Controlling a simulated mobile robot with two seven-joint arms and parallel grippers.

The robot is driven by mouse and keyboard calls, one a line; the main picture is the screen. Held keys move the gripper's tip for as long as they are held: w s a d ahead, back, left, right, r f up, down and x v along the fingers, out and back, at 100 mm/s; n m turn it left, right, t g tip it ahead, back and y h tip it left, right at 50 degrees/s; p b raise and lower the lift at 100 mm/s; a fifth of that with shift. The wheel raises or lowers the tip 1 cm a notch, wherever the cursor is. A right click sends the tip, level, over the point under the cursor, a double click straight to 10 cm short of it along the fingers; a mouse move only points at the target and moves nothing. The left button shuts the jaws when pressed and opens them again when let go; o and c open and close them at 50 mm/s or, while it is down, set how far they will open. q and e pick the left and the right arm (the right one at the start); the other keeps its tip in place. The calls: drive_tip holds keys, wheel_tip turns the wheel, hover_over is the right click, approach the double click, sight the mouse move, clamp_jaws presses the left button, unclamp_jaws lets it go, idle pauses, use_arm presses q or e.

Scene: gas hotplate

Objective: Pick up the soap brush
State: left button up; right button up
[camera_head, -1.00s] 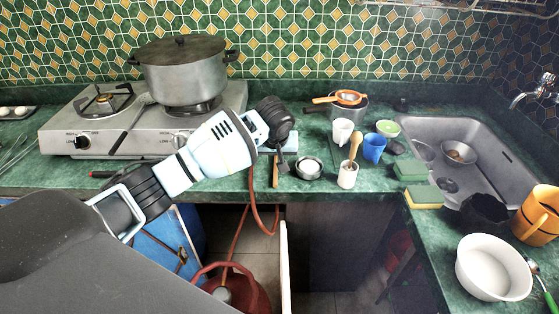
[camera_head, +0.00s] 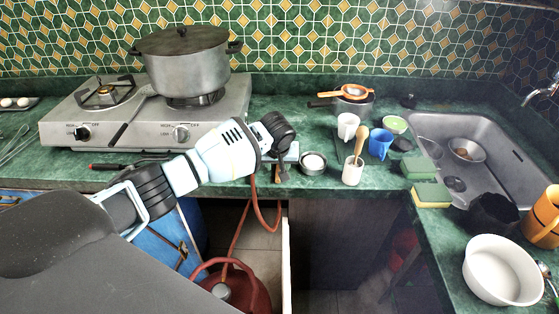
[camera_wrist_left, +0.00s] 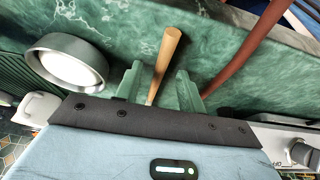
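My left gripper (camera_head: 281,168) reaches down at the counter's front edge, left of the small metal bowl. In the left wrist view its two fingers (camera_wrist_left: 159,88) are apart. A tapered light wooden handle (camera_wrist_left: 166,57) lies between them, with a gap on each side. Its far end is hidden by the gripper body. This handle also shows in the head view (camera_head: 278,175), at the counter edge; I cannot tell if it belongs to the soap brush. Another wooden-handled tool (camera_head: 360,140) stands in a white cup (camera_head: 352,173). My right gripper is not in view.
The small metal bowl (camera_head: 313,162) with white contents stands close beside my left gripper, also in the wrist view (camera_wrist_left: 68,62). A red hose (camera_head: 256,210) hangs near the counter edge. The gas stove (camera_head: 140,128) with a large pot (camera_head: 187,65) is behind my left arm.

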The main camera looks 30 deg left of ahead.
use_arm(q)
drive_tip(key=shift+r, duration=0.1)
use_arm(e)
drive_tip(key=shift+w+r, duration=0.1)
use_arm(q)
clamp_jaws()
